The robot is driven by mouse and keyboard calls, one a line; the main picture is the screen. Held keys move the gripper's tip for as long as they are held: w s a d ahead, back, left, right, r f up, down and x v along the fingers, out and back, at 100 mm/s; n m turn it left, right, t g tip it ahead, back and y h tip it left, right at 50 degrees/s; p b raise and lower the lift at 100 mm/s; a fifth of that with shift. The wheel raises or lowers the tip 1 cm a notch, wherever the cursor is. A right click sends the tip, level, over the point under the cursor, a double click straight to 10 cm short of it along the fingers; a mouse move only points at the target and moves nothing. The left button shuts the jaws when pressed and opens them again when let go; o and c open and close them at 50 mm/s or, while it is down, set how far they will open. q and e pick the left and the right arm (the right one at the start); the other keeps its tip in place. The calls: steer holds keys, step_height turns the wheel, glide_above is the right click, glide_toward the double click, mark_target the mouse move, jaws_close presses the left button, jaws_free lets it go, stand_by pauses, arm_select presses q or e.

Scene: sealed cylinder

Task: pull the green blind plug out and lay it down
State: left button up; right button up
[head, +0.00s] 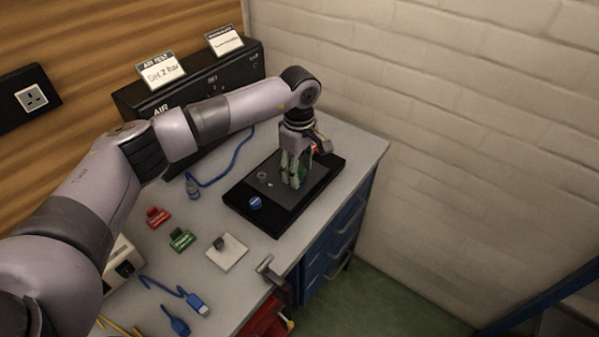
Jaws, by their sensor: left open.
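My left gripper (293,184) points down over the black tray (237,204) on the bench, its fingers open around or in front of a green part. That green part, seemingly the green blind plug (303,173), shows only as a small patch beside the fingers. The rest of it, and whatever it sits in, is hidden by the gripper. I cannot tell whether the fingers touch it. A bit of red shows beside the gripper's wrist. My right gripper is not in view.
A blue round cap (255,203) lies on the tray's near left part. A red block (158,216), a green block (181,239) and a white pad (234,257) lie to the left. A vise-like clamp (273,275) is at the front edge. A black AIR box (130,97) stands behind.

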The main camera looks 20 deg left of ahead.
arm_select(q)
steer(key=shift+b, duration=0.55)
stand_by(0.6)
steer(key=shift+c, duration=0.2)
jaws_close()
stand_by(0.5)
stand_by(0.3)
steer(key=shift+r+p, duration=1.5)
steer(key=shift+r, duration=1.5)
